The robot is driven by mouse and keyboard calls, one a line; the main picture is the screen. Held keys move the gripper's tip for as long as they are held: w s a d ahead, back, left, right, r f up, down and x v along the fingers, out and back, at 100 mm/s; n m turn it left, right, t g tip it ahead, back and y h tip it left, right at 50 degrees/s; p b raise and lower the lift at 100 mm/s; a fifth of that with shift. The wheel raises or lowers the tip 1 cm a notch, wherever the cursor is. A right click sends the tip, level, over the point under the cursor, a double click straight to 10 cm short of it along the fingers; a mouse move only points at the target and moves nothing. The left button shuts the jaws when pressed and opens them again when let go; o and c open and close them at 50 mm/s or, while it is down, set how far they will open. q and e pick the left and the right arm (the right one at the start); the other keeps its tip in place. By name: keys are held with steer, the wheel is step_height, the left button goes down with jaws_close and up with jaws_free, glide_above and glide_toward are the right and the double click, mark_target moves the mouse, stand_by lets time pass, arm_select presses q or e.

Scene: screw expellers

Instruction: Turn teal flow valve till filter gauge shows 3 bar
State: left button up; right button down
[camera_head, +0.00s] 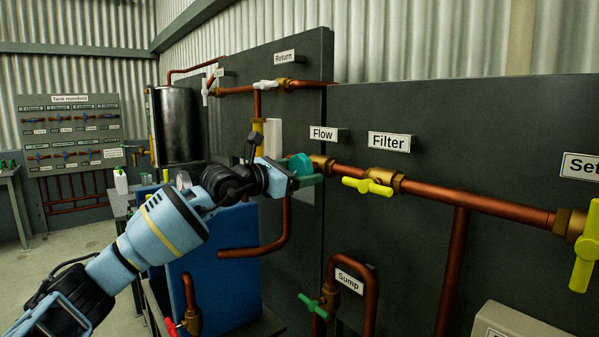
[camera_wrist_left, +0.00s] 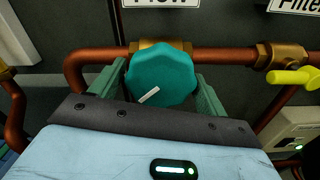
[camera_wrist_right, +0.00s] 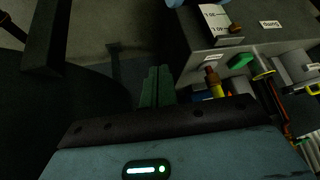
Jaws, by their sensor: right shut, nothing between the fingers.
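The teal flow valve (camera_head: 300,164) is an eight-sided knob on the copper pipe below the Flow label (camera_head: 325,134). In the left wrist view the knob (camera_wrist_left: 161,74) fills the middle, with a white mark slanting on its face. My left gripper (camera_head: 304,182) is at the knob, with one green finger close on each side; whether both touch it is unclear. My right gripper (camera_wrist_right: 157,85) is shut and empty, over a dark area. The Filter label (camera_head: 389,142) hangs to the right; I make out no gauge reading there.
Yellow valve handles (camera_head: 367,186) and (camera_head: 586,248) stick out along the pipe to the right. A green sump valve (camera_head: 313,306) sits lower. A blue panel (camera_head: 228,262) is behind my left arm.

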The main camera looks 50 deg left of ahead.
mark_target(297, 173)
arm_select(q)
steer(key=shift+o, duration=0.9)
steer(key=shift+s, duration=0.1)
steer(key=s+b, duration=0.5)
steer(key=b, duration=0.2)
steer(key=shift+s+a+f, duration=0.15)
steer(key=shift+s, duration=0.05)
steer(key=shift+s+a+b, duration=0.2)
steer(key=shift+s+b, duration=0.9)
steer(key=shift+b, duration=0.05)
